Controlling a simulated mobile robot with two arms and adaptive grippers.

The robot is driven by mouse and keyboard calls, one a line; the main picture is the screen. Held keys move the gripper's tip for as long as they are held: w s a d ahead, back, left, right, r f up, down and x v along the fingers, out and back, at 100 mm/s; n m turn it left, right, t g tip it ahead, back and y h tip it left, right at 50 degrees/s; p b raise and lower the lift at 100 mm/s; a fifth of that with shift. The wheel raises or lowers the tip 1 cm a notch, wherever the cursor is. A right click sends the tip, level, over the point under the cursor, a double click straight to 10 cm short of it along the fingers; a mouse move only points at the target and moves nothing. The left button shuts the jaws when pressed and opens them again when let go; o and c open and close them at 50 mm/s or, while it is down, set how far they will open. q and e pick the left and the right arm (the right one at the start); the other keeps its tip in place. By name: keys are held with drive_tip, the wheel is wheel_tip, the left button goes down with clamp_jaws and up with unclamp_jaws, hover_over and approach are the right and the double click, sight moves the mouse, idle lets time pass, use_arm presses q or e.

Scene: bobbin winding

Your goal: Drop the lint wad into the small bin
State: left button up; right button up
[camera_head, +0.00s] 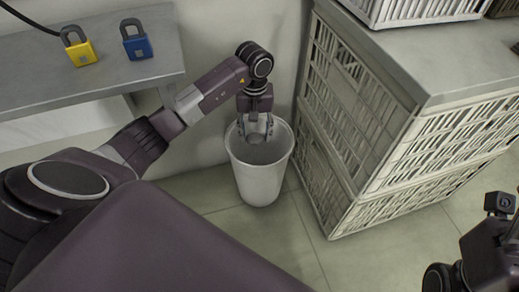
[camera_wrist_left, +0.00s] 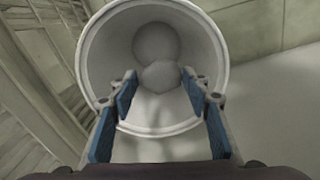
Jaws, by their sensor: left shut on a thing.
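The small bin (camera_head: 262,183) is a white, round, open-topped bin standing on the floor. My left gripper (camera_head: 256,128) points down over its mouth. The lint wad (camera_wrist_left: 160,77) is a pale grey lump between the blue-padded fingertips in the left wrist view, where my left gripper (camera_wrist_left: 158,85) is shut on it. The wad sits over the bin's opening, inside the outline of the bin's rim (camera_wrist_left: 88,62). A second round grey shape (camera_wrist_left: 157,42) shows beyond it; I cannot tell whether it is a thing or a shadow. My right gripper's fingers are out of view.
Slatted crates (camera_head: 350,110) stand close to the right of the bin, under a grey top. A grey bench (camera_head: 100,68) at the left holds a yellow padlock (camera_head: 80,53) and a blue padlock (camera_head: 137,46). A wall is behind the bin. The floor in front is clear.

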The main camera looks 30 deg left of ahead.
use_arm(q)
drive_tip(key=o, duration=0.8)
wheel_tip(320, 180, up, 8)
drive_tip(key=shift+f, duration=0.25)
idle(0.4)
